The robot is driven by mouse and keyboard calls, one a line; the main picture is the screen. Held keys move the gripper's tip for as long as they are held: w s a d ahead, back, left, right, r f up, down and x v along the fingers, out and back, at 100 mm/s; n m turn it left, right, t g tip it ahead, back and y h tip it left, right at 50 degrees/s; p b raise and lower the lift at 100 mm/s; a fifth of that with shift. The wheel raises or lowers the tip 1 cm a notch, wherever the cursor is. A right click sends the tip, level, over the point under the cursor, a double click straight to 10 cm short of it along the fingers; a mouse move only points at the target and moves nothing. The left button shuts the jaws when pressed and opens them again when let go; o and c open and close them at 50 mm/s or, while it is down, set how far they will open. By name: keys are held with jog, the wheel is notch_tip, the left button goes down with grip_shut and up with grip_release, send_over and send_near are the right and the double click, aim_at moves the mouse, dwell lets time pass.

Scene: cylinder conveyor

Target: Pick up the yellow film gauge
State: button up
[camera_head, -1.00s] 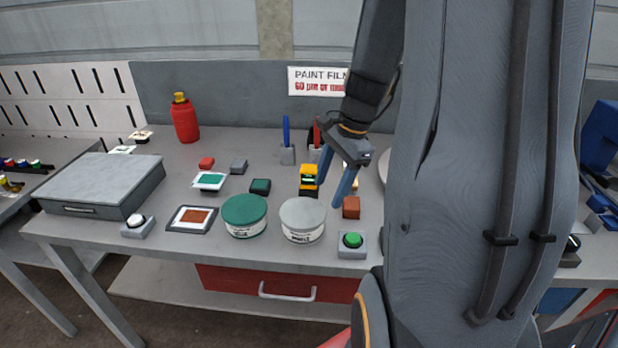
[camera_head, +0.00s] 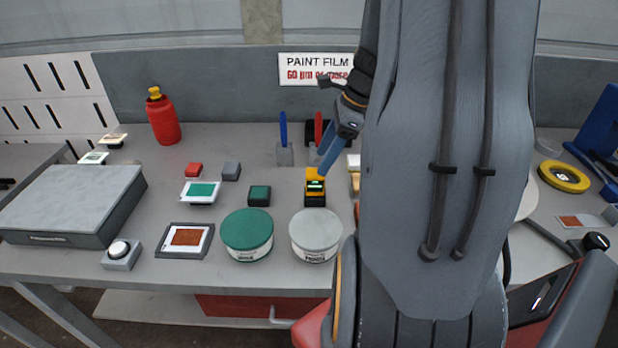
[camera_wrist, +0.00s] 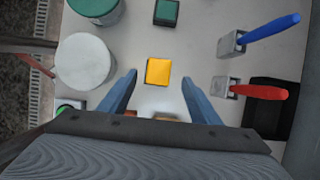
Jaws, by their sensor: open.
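The yellow film gauge (camera_head: 315,184) stands on the grey bench behind the white-grey paint can; it has a black front with a small lit display. In the wrist view its plain yellow top (camera_wrist: 158,71) shows ahead of and between my two blue fingers. My gripper (camera_wrist: 160,82) is open and empty, with the fingers apart and the gauge not touched by them in that view. In the head view my gripper (camera_head: 326,160) is partly hidden by my arm, with a blue finger just above and behind the gauge.
A grey-topped can (camera_head: 316,232) and a green-topped can (camera_head: 247,232) stand in front of the gauge. A dark green block (camera_head: 259,195) is to its left. Blue (camera_head: 283,130) and red (camera_head: 318,128) handled tools stand in holders behind. A red bottle (camera_head: 163,118) stands back left.

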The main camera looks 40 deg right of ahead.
aim_at(315, 173)
jog(key=shift+a+f, duration=0.2)
jog(key=shift+f, duration=0.65)
jog(key=shift+p+x, duration=0.85)
jog(key=shift+x, duration=1.65)
jog(key=shift+a+r, duration=0.1)
jog(key=c, duration=1.2)
jog(key=shift+w, duration=0.1)
notch_tip(315, 173, up, 10)
jog(key=shift+b, duration=0.75)
